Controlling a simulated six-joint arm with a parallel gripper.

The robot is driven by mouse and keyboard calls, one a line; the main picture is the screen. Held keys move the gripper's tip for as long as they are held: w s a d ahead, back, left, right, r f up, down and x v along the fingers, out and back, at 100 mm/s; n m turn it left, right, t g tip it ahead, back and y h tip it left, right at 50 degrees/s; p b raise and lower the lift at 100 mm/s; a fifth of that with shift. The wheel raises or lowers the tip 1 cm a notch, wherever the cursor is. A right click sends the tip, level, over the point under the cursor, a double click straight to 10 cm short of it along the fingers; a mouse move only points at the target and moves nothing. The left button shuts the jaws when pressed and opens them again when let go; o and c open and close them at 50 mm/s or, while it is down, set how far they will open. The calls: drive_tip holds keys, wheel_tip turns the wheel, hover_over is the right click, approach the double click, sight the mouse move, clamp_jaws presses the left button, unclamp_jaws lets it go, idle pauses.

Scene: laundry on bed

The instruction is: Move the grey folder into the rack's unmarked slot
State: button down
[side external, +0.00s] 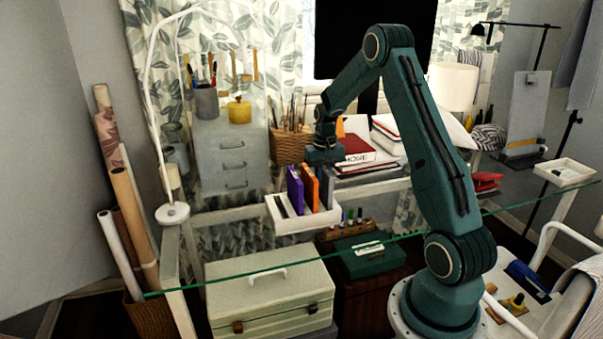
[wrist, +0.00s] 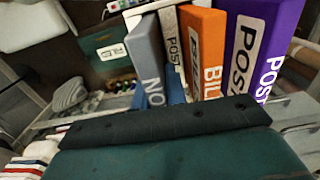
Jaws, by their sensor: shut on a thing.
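The grey folder (wrist: 145,50), with a white label starting "NO", stands between my gripper's blue fingers (wrist: 158,96) in the wrist view. My gripper (side external: 324,164) is shut on it, above the right part of the white rack (side external: 294,224). In the side view the grey folder (side external: 326,190) shows beside the orange folder (side external: 311,186). The orange folder (wrist: 204,50) and purple folder (wrist: 256,45) stand in the rack. Whether the grey folder's bottom touches the rack floor is hidden.
The rack stands near a glass-topped edge. Red and white books (side external: 355,150) lie behind it to the right, and a brush basket (side external: 289,146) stands behind. A green box (side external: 367,256) and a cream case (side external: 268,292) sit lower in front.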

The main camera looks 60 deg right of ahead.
wheel_tip(320, 180, up, 19)
drive_tip(key=shift+r, duration=0.15)
idle(0.5)
idle(0.4)
drive_tip(key=w+a, duration=1)
wheel_tip(320, 180, down, 20)
drive_tip(key=shift+s+d, duration=0.2)
idle(0.9)
drive_tip(key=c, duration=1.4)
unclamp_jaws()
drive_tip(key=shift+c, duration=0.2)
drive_tip(key=shift+r, duration=0.15)
wheel_tip(320, 180, up, 12)
